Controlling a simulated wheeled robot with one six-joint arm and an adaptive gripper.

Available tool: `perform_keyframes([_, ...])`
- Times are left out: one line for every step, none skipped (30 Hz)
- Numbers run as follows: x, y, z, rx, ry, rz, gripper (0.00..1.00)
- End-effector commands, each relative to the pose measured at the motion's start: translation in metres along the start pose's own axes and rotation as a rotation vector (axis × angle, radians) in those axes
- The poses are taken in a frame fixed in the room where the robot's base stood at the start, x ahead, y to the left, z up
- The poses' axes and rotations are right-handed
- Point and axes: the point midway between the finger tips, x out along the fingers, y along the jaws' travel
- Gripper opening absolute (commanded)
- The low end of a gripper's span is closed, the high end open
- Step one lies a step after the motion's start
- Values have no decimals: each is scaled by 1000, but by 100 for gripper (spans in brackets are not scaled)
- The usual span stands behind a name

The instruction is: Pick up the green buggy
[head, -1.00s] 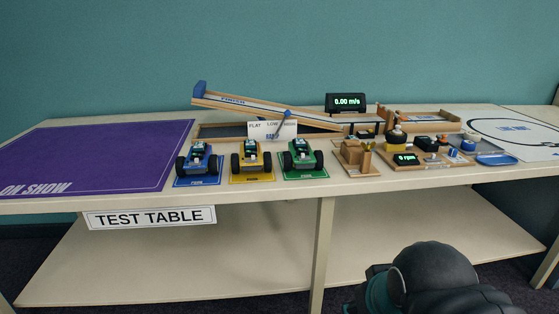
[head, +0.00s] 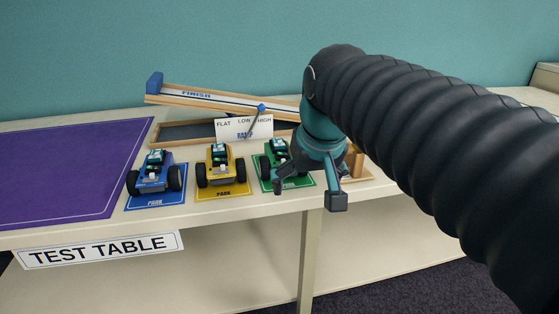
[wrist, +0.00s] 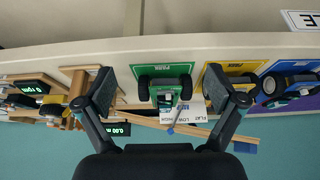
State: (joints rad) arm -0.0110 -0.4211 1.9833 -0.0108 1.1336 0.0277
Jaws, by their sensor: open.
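The green buggy (head: 279,157) stands on its green park mat (head: 299,184) near the table's front edge, right of the yellow buggy. In the head view my gripper (head: 308,193) hangs in front of it and hides its right side. In the wrist view, which is upside down, the green buggy (wrist: 165,91) shows between the two fingers of my gripper (wrist: 163,90), beyond their tips. The gripper is open and empty, and no contact with the buggy shows.
The yellow buggy (head: 220,167) and blue buggy (head: 156,173) stand in a row to the left. Behind are a white ramp sign (head: 243,127) and a sloping wooden ramp (head: 215,99). A purple mat (head: 70,170) lies bare at the left. My arm hides the table's right side.

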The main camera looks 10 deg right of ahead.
Motion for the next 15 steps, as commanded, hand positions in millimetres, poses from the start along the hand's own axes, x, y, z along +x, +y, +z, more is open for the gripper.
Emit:
perform_keyframes([-3, -1, -24, 1, -7, 1, 94])
perform_keyframes([-6, -1, -37, 3, -12, 1, 94])
perform_keyframes([-10, -1, -54, 5, -18, 2, 94])
perform_keyframes([-12, -2, -66, 7, -21, 3, 94])
perform_keyframes([-14, -2, -78, 8, -25, 4, 94])
perform_keyframes([-16, -2, -92, 11, -31, 5, 94])
perform_keyframes([-18, -2, -102, 12, -33, 6, 94])
perform_keyframes([-19, -2, -111, 14, -36, 7, 94])
perform_keyframes([-20, -2, -122, 16, -41, 8, 94])
perform_keyframes([-21, -1, -129, 17, -43, 9, 94])
perform_keyframes([-22, -1, -135, 18, -45, 9, 94])
perform_keyframes([-22, -1, -143, 20, -47, 10, 94])
perform_keyframes([-22, -1, -147, 21, -49, 11, 94])
perform_keyframes([-23, -1, -151, 22, -51, 11, 94])
perform_keyframes([-23, -1, -155, 23, -51, 12, 94])
